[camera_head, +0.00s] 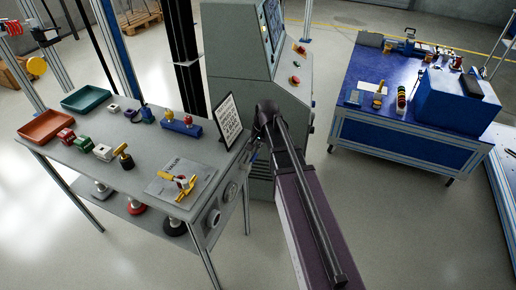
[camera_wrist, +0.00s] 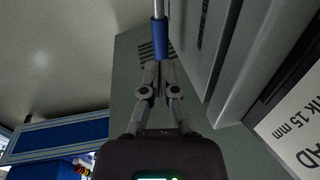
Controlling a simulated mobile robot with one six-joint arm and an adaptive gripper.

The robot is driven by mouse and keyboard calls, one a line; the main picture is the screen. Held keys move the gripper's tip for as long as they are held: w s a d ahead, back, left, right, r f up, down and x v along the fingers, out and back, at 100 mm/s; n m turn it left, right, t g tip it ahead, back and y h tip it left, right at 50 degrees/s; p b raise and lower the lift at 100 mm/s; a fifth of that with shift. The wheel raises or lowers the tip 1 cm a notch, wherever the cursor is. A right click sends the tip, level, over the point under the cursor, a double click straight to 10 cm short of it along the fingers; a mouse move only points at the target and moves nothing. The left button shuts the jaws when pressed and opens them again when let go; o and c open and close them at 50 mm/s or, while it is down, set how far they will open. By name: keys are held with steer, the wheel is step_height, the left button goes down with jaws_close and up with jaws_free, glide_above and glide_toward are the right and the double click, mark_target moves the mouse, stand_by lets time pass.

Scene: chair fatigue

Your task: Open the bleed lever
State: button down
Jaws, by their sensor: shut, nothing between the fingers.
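In the wrist view my gripper (camera_wrist: 160,68) is shut and empty, its fingertips together. Just beyond the tips is a blue sleeve (camera_wrist: 160,38) on a thin metal rod, which looks like a lever handle; I cannot tell for certain that it is the bleed lever. The tips overlap the sleeve's lower end in the picture, and I cannot tell whether they touch it. Behind it is the grey side of the machine cabinet (camera_wrist: 128,80). In the head view my arm reaches toward the cabinet (camera_head: 235,50), and the fingertips are hard to make out.
A printed sign (camera_head: 228,119) stands at the right edge of the grey workbench (camera_head: 130,178), close to my gripper. The bench holds trays, small coloured parts and a yellow-handled valve (camera_head: 180,184). A blue table (camera_head: 350,115) stands at the right. Open floor lies between.

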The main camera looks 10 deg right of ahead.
mark_target(254, 156)
steer(key=shift+w+a+f+b, duration=0.1)
steer(key=shift+f+b, duration=0.5)
steer(key=shift+f, duration=0.1)
steer(key=shift+w+a+f+b, duration=0.1)
steer(key=shift+f+b, duration=0.45)
steer(key=shift+f, duration=0.15)
steer(key=shift+a+f, duration=0.15)
steer(key=shift+a, duration=0.05)
